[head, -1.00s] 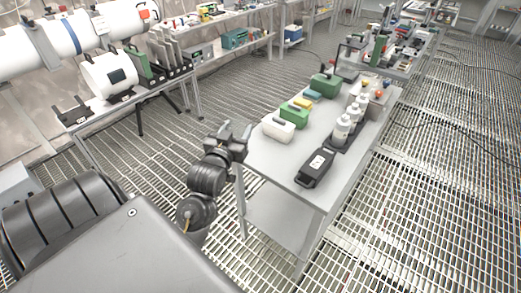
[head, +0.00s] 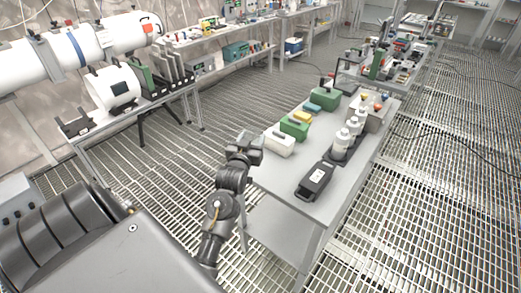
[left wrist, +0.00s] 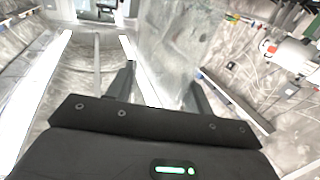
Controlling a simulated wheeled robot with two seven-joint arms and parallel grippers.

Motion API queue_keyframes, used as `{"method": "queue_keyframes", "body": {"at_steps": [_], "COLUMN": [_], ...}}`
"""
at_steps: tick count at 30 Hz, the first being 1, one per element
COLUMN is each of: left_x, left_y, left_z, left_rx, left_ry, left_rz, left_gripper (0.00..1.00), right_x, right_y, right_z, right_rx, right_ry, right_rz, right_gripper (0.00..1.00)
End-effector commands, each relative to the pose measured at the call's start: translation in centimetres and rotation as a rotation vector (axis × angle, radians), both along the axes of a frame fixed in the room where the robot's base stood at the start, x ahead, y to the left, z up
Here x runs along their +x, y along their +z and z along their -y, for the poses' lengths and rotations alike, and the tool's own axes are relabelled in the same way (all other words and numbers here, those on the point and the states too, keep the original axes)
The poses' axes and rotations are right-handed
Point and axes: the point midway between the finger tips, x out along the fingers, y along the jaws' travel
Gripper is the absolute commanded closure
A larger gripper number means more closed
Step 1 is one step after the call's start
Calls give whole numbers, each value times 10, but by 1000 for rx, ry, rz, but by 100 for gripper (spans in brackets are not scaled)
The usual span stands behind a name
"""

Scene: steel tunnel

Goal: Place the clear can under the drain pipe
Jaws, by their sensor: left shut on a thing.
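My left gripper (head: 250,143) is at the near left edge of the grey table, beside the white case. In the left wrist view, its two dark fingers (left wrist: 160,82) are shut on a see-through, pale body, the clear can (left wrist: 176,45). The can rises between the fingers, and the background shows through it. I cannot make out the can in the head view. No drain pipe can be told for certain. A large white pipe (head: 72,47) with a blue band runs along the left wall. My right gripper is not in view.
The grey table (head: 293,207) holds a white case (head: 278,144), a green case (head: 295,127), a black case (head: 315,180) and white bottles (head: 342,140). A stand (head: 80,143) is under the pipe. Grated floor (head: 185,165) is open between them.

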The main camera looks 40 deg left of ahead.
Motion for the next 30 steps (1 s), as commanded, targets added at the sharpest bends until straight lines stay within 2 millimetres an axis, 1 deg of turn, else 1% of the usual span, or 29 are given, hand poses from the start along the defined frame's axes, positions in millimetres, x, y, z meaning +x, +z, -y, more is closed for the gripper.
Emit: {"method": "queue_keyframes", "body": {"at_steps": [1, 3, 6, 9, 15, 17, 19, 21, 24, 30], "left_x": [7, 17, 26, 31, 34, 39, 45, 43, 43, 43], "left_y": [-12, -24, -36, -41, -46, -51, -61, -72, -77, -83], "left_z": [0, -1, -1, -1, -1, -1, -1, -1, -1, -1], "left_rx": [-4, -2, -1, 0, 0, -1, -3, -2, -2, 0], "left_ry": [0, 1, 1, 1, 1, 0, 0, 1, 0, 0], "left_rz": [-6, -5, -5, -3, -3, -3, -6, -8, -6, -2], "left_gripper": [75, 75, 75, 75, 75, 75, 75, 75, 75, 75], "right_x": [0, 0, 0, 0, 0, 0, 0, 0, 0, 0], "right_y": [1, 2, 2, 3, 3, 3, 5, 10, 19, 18], "right_z": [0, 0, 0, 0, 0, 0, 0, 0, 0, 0], "right_rx": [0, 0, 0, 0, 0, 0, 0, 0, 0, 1], "right_ry": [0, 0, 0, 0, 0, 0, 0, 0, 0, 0], "right_rz": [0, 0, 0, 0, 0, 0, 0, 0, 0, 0], "right_gripper": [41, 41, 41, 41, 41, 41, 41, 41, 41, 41]}}
